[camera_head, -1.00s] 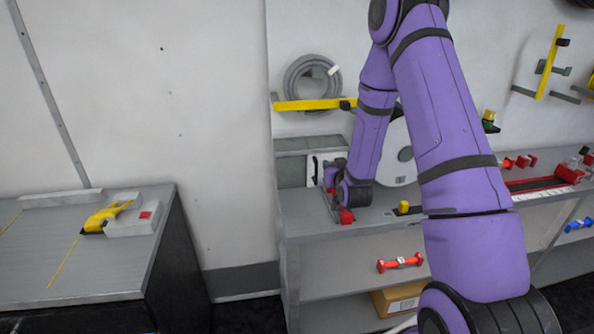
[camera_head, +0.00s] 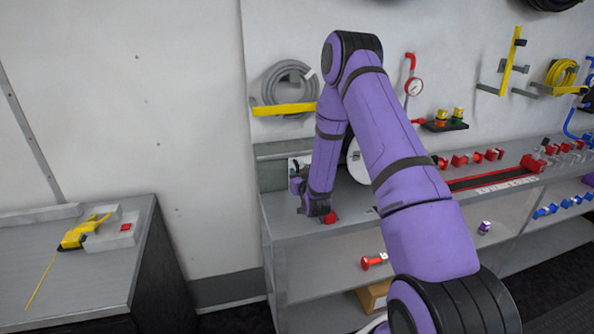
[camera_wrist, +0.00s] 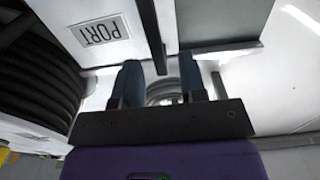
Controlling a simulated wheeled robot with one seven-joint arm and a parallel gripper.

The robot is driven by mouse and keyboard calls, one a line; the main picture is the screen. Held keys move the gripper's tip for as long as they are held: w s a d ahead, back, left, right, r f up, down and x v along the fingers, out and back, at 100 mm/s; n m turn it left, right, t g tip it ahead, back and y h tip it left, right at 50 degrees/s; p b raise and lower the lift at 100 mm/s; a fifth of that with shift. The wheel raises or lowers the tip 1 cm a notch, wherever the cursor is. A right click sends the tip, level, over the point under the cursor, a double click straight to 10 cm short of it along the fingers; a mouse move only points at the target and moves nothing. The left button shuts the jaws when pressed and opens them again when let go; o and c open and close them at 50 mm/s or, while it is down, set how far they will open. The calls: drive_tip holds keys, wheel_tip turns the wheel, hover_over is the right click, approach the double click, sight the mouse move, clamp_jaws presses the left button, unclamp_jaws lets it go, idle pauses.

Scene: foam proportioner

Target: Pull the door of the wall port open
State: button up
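The wall port is a pale box with a white front (camera_head: 299,162) low on the wall above the shelf top, partly hidden by my wrist. In the wrist view its white door face (camera_wrist: 60,15) carries a PORT label (camera_wrist: 100,33). A dark upright bar (camera_wrist: 152,35), apparently the door's handle, runs down toward the gap between my fingers. My gripper (camera_wrist: 160,82) is open, one finger to each side of the bar's line, with clear space at both sides. I cannot tell whether the bar's end is between the fingertips. The door's opening edge is not clear.
A grey shelf unit (camera_head: 290,232) stands below the port. A grey hose coil (camera_head: 290,85) on a yellow bracket (camera_head: 283,109) hangs above it. Red fittings (camera_head: 374,261) lie on the shelves. A grey bench (camera_head: 70,285) is at left.

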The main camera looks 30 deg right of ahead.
drive_tip(key=shift+x, duration=1.45)
clamp_jaws()
drive_tip(key=w+a, duration=0.1)
drive_tip(key=a, duration=0.2)
drive_tip(key=w+a, duration=0.1)
drive_tip(key=a, duration=0.2)
drive_tip(key=w+a, duration=0.1)
drive_tip(key=a, duration=0.3)
drive_tip(key=shift+a, duration=0.1)
unclamp_jaws()
drive_tip(key=shift+s, duration=0.1)
drive_tip(key=v, duration=1)
drive_tip(key=shift+s, duration=0.35)
